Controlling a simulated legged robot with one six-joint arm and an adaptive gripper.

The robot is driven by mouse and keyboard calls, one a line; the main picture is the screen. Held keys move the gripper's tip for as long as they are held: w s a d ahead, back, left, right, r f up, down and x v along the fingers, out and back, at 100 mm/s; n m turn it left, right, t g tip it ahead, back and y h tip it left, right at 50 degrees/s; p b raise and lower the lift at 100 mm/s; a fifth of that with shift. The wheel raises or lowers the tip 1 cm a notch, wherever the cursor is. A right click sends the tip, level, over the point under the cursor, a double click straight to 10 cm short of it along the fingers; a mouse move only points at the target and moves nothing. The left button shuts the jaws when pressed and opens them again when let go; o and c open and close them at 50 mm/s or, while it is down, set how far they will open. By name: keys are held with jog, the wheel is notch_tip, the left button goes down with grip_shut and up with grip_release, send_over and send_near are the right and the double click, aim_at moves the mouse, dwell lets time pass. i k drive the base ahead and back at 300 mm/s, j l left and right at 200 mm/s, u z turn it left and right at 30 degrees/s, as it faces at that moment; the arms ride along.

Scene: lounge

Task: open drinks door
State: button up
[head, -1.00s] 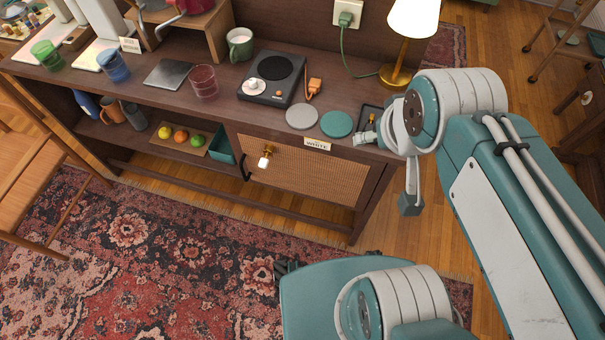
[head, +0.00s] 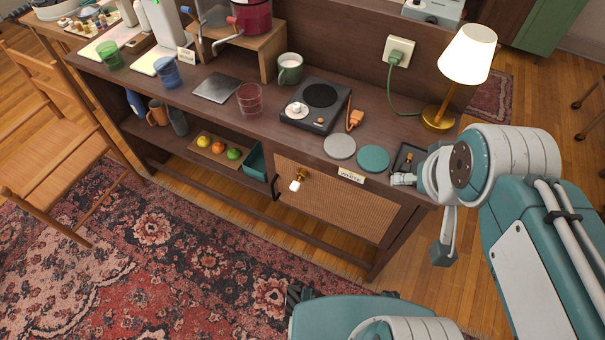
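A rattan-fronted door (head: 345,205) in the low dark wood sideboard, taken as the drinks door, appears shut. A black handle (head: 274,188) is at its left edge. A brass fitting with a white tip (head: 298,180) stands out from its upper left. My gripper (head: 421,216) is at the sideboard's right end, with two fingers apart, one near the top edge and one hanging lower. It looks open and empty, well to the right of the handle. The wrist hides part of it.
The sideboard top (head: 215,120) carries a hotplate (head: 316,108), a red glass (head: 249,101), a green mug (head: 290,69), two round coasters and a lamp (head: 466,60). A chair (head: 60,150) stands at left.

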aim_at(374, 217)
jog(key=k, duration=0.55)
jog(key=u, duration=1.3)
jog(key=i+l+u, duration=0.3)
jog(key=i+l, duration=0.45)
